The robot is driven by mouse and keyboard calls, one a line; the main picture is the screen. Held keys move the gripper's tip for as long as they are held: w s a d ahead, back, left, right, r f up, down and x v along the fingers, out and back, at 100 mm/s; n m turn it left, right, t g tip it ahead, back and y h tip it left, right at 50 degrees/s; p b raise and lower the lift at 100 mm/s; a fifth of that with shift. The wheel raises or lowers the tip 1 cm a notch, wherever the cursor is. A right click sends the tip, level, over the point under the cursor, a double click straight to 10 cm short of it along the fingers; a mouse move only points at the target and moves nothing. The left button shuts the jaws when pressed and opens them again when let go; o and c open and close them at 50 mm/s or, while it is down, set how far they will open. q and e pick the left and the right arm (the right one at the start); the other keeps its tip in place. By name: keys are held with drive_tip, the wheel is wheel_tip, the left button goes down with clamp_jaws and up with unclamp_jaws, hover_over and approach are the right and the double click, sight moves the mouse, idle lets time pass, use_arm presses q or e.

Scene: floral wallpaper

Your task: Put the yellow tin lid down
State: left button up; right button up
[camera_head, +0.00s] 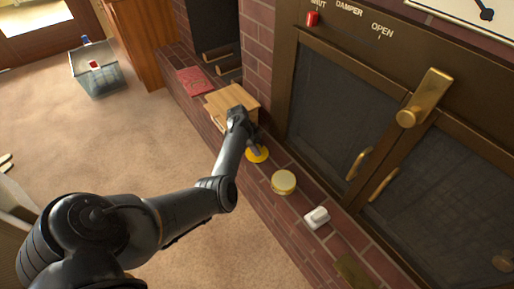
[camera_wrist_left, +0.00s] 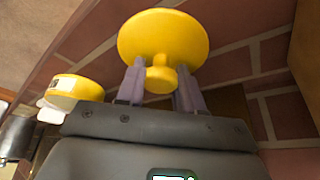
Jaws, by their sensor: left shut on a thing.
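The yellow tin lid (camera_head: 258,156) is a round disc with a small knob, at the brick hearth just beyond the tin. My left gripper (camera_head: 254,146) is shut on its knob. In the left wrist view the lid (camera_wrist_left: 163,34) shows its face and the knob (camera_wrist_left: 161,80) between the two grey fingers (camera_wrist_left: 160,72). I cannot tell whether the lid touches the bricks. The round tin (camera_head: 284,182), yellow with a pale top, stands on the hearth; it also shows in the left wrist view (camera_wrist_left: 76,91). My right gripper is not in view.
A wooden box (camera_head: 232,103) stands close behind my left gripper, with a red book (camera_head: 195,81) beyond. A small white object (camera_head: 317,217) lies nearer than the tin. Fireplace doors (camera_head: 345,110) rise at the right. Bare bricks (camera_head: 301,199) separate the tin and white object.

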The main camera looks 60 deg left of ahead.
use_arm(q)
drive_tip(key=o, duration=1)
drive_tip(key=shift+f, duration=0.1)
drive_tip(key=shift+r, duration=0.35)
drive_tip(key=s+a+r+n+g+y+p, duration=0.15)
drive_tip(key=s+a+r+p, duration=0.25)
drive_tip(key=s+r+p, duration=0.45)
drive_tip(key=s+d+r+n, duration=0.1)
drive_tip(key=s+d, duration=0.4)
drive_tip(key=d, duration=0.8)
drive_tip(key=s+d+r+n+t+y, duration=0.1)
drive_tip(key=s+d+r, duration=0.3)
drive_tip(key=d, duration=1)
drive_tip(key=s+d+r+n, duration=0.2)
drive_tip(key=s+d, duration=0.3)
drive_tip(key=d, duration=0.9)
drive_tip(key=shift+s+d+r+n+t, duration=0.1)
drive_tip(key=shift+s+r+n+t, duration=0.05)
drive_tip(key=shift+s+n+t, duration=0.2)
